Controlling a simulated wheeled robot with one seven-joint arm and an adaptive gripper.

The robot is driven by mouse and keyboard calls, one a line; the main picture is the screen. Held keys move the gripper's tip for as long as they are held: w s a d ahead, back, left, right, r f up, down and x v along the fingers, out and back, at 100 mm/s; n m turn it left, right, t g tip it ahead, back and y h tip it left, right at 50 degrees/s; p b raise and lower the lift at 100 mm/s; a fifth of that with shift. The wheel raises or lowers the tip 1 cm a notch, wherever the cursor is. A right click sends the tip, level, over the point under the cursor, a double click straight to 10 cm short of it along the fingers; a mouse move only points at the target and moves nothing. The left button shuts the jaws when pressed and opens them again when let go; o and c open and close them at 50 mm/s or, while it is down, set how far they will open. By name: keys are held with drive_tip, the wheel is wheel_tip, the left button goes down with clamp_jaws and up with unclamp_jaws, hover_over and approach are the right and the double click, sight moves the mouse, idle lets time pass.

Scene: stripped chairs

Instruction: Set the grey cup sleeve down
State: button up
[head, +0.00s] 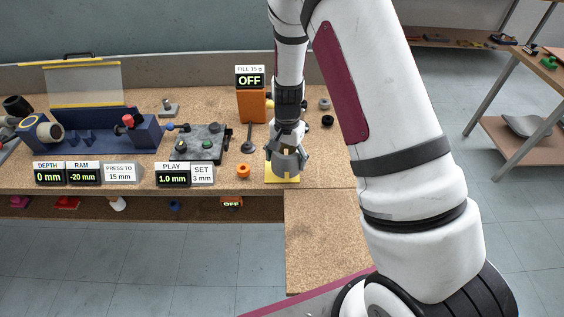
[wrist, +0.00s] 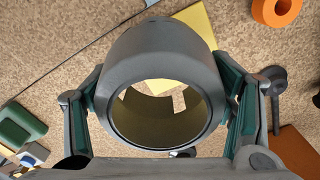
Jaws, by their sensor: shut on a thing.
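My gripper (head: 287,146) is shut on the grey cup sleeve, with one finger on each side of it. The grey cup sleeve (wrist: 152,52) is a tapered ring, open through the middle. In the head view the sleeve (head: 284,166) is at the yellow square (head: 283,180) near the bench's front edge. In the wrist view the yellow square (wrist: 196,28) shows behind the sleeve and partly through its opening. I cannot tell whether the sleeve touches the square or hangs just above it.
An orange ring (head: 243,170) lies left of the sleeve, with a dark tamper-like tool (head: 247,146) behind it. An orange box with an OFF display (head: 251,104) stands behind. A play gauge display (head: 172,176) is farther left. Bare bench (head: 325,165) lies to the right.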

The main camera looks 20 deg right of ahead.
drive_tip(key=shift+w+a, duration=0.25)
drive_tip(key=shift+w, duration=0.35)
drive_tip(key=shift+w+a+f+p, duration=0.1)
drive_tip(key=shift+w+f+p, duration=0.1)
drive_tip(key=shift+f, duration=0.75)
drive_tip(key=shift+w+a+f+p, duration=0.1)
drive_tip(key=shift+f+p, duration=0.05)
drive_tip(key=shift+f, duration=0.75)
drive_tip(key=shift+f, duration=0.15)
drive_tip(key=o, duration=1.5)
